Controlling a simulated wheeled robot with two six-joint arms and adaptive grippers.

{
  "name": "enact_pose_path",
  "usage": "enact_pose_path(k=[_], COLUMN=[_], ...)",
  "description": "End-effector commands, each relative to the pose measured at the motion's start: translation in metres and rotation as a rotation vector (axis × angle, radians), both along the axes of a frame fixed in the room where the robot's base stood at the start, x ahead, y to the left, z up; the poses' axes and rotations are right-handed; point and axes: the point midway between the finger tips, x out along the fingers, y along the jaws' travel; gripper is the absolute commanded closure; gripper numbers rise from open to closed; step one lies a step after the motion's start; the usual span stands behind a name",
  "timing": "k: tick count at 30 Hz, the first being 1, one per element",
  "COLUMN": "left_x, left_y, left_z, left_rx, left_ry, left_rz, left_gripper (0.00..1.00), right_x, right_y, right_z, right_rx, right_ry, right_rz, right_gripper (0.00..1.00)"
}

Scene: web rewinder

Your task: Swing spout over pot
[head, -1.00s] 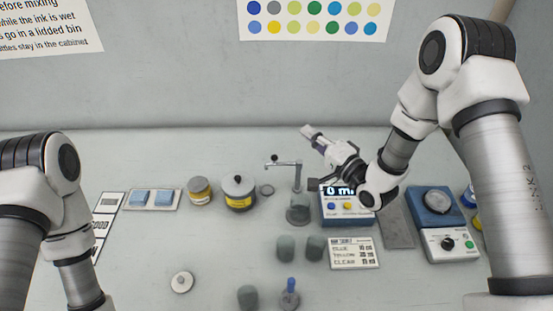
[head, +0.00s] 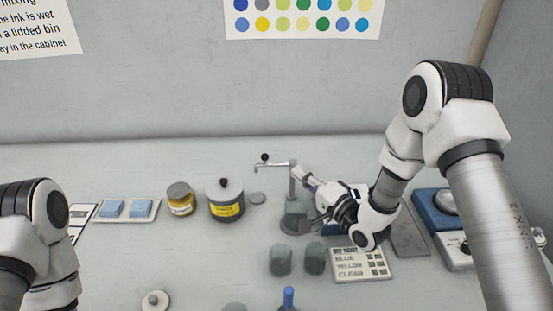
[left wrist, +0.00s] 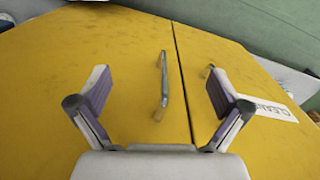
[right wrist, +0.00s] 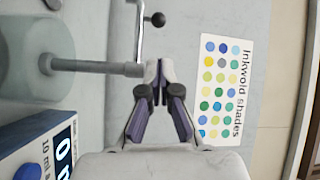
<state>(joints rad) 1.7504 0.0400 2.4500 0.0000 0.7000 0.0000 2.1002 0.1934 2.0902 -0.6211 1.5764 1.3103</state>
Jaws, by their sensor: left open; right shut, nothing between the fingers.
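The spout (head: 274,165) is a thin metal arm on top of an upright post, with a black knob near its free end, which points left. A grey see-through vessel (head: 296,222) stands at the post's foot. In the right wrist view the spout (right wrist: 140,35) lies just beyond the fingertips; contact is unclear. My left gripper (left wrist: 158,95) is open before a yellow cabinet.
A blue scale (right wrist: 40,150) is under my right arm. A cabinet handle (left wrist: 162,85) is near my left gripper.

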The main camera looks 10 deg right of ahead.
Motion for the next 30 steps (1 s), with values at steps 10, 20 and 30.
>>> enact_pose_path(k=[10,20,30], left_x=[0.0,0.0,0.0], left_y=[0.0,0.0,0.0], left_z=[0.01,0.019,0.018], left_rx=[0.0,0.0,0.0], left_ry=[0.0,0.0,0.0], left_rz=[0.0,0.0,0.0], left_gripper=[0.0,0.0,0.0], right_x=[0.04,0.086,0.09], right_y=[0.021,0.042,0.044], right_z=[0.005,0.007,0.006], right_rx=[-0.004,-0.001,0.0], right_ry=[-0.002,-0.001,0.0], right_rz=[0.003,0.002,0.0], right_gripper=[1.0,1.0,1.0])
